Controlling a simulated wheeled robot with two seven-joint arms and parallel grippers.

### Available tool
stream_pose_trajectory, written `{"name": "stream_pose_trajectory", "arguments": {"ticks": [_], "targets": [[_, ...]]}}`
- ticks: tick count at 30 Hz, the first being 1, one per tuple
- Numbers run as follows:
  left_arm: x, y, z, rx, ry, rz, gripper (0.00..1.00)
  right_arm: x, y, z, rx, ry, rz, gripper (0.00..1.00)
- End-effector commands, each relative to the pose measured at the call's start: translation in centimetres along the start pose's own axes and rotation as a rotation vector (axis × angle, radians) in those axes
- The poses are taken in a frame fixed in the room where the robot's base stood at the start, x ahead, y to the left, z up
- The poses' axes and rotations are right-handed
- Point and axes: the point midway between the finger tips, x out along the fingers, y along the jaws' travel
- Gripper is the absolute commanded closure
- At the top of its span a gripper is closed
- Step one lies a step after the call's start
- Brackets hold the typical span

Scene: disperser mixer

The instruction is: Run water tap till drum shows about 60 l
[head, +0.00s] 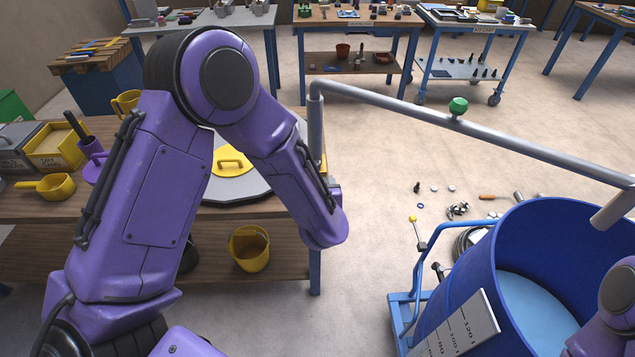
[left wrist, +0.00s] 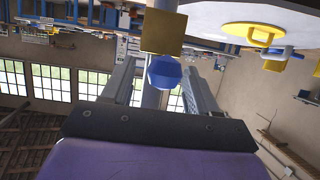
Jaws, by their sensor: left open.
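The blue drum (head: 480,265) stands at the lower right with light blue water (head: 535,310) inside. A white scale plate (head: 462,328) on its side shows marks up to 120 l, cut off below; I cannot read the level. A grey pipe (head: 400,103) with a green knob (head: 458,106) runs over to a spout (head: 612,210) above the drum. In the left wrist view, my left gripper (left wrist: 160,70) is open, with a blue knob (left wrist: 165,73) on a grey post between its fingers. I cannot tell whether they touch. My forearm hides this gripper in the head view.
A wooden bench (head: 110,228) on the left holds a yellow scoop (head: 52,186), boxes and a yellow-handled lid (head: 232,162). A yellow bucket (head: 250,249) sits on its lower shelf.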

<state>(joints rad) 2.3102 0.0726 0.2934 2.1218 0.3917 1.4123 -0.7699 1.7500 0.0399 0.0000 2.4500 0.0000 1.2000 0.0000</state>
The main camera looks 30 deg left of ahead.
Motion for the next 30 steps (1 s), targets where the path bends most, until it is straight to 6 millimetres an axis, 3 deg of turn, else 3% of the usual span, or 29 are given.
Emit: {"name": "stream_pose_trajectory", "arguments": {"ticks": [6,12,30], "targets": [[-5.2,0.1,0.1,0.001,0.003,0.004,0.41,1.1,-0.1,0.5,0.0,0.0,0.0,1.0],[-8.6,0.1,0.1,0.002,0.001,0.001,0.41,1.4,-0.1,0.6,0.0,0.0,0.0,1.0],[-9.3,0.0,0.1,-0.009,0.0,0.0,0.41,1.4,-0.1,0.6,0.0,0.0,0.0,1.0]]}}
